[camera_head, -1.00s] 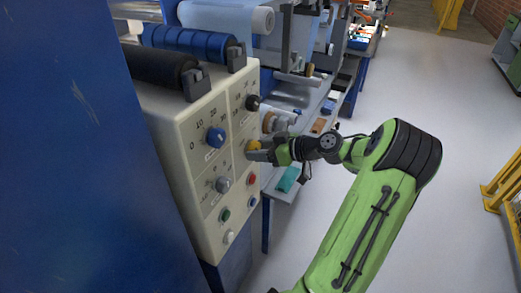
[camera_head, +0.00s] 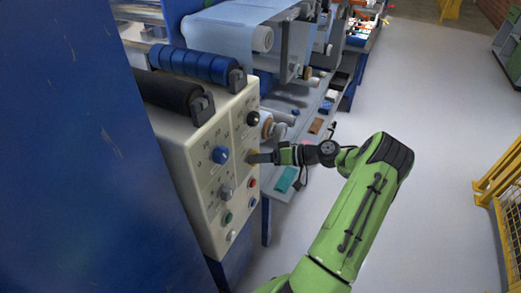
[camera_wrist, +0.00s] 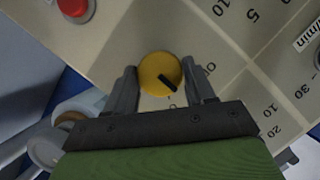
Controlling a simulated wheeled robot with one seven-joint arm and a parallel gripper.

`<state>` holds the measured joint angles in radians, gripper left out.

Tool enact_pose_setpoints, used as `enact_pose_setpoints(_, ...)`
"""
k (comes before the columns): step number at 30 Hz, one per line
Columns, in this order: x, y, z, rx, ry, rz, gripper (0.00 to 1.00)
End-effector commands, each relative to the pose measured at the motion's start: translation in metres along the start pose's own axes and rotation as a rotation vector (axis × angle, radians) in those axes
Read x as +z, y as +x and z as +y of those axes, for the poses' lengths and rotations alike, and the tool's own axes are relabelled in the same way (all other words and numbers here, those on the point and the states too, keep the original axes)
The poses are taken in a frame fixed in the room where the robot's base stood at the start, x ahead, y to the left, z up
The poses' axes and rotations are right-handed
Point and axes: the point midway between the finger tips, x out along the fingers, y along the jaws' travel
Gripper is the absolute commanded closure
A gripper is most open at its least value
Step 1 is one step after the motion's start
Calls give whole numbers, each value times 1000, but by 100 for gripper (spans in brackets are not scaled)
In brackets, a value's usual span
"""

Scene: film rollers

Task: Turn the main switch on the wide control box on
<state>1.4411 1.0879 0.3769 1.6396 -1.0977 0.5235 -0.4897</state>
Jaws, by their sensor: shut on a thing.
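The wide control box (camera_head: 207,221) is a cream panel with several knobs and buttons, on the left in the head view. Its main switch is a round yellow knob (camera_head: 251,157) on the right half of the panel, partly covered by my gripper (camera_head: 260,157) in the head view. In the wrist view the yellow knob (camera_wrist: 155,68) sits between the two grey fingers of my gripper (camera_wrist: 160,75), which is shut on it. A black pointer bar on the knob slants to the lower right, with an "O" mark to its right.
A red button (camera_wrist: 73,6) is close to the knob, at the wrist view's top left. A blue knob (camera_head: 220,155) and a black knob (camera_head: 253,118) share the panel. Film rollers (camera_head: 200,64) stand behind. Open grey floor (camera_head: 440,150) lies to the right.

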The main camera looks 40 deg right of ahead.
Motion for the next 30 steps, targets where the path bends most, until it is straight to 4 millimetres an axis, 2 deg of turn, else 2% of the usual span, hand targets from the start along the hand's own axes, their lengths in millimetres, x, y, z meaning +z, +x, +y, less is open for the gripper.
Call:
enact_pose_setpoints(15,1,0,4,-163,395,3,76)
enact_pose_setpoints(30,1,0,4,-220,534,1,77)
